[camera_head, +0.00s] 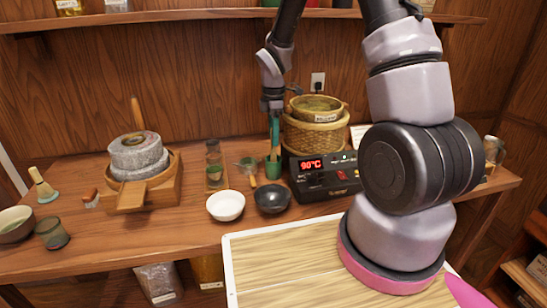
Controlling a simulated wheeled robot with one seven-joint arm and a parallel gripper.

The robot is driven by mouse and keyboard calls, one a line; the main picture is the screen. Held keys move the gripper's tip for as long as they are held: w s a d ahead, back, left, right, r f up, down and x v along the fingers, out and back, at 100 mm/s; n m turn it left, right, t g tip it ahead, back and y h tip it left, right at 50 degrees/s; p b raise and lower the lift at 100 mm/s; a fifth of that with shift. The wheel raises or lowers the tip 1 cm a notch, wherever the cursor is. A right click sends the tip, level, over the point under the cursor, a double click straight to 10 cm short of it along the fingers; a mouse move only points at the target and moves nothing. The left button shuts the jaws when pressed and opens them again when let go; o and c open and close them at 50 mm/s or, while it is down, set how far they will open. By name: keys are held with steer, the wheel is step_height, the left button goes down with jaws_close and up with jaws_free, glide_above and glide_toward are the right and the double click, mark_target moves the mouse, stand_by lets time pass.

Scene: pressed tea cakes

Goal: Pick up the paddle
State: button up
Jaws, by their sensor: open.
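My gripper (273,112) points down at the back middle of the counter and is open. Directly below it a slim green upright piece (274,132), which looks like the paddle, rises from a small green cup (273,168). The fingertips are at or around the top of this piece. At this size I cannot tell whether they touch it. The lower end of the piece is hidden inside the cup.
A black heater (330,180) reading 90°C and a woven steamer basket (315,135) stand close to the right. A strainer (248,166), white bowl (226,205) and black bowl (272,198) are near the cup. A stone mill (137,155) stands left. A shelf (180,17) runs above.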

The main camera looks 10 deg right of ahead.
steer(key=shift+f, duration=0.95)
steer(key=shift+c, duration=0.3)
jaws_close()
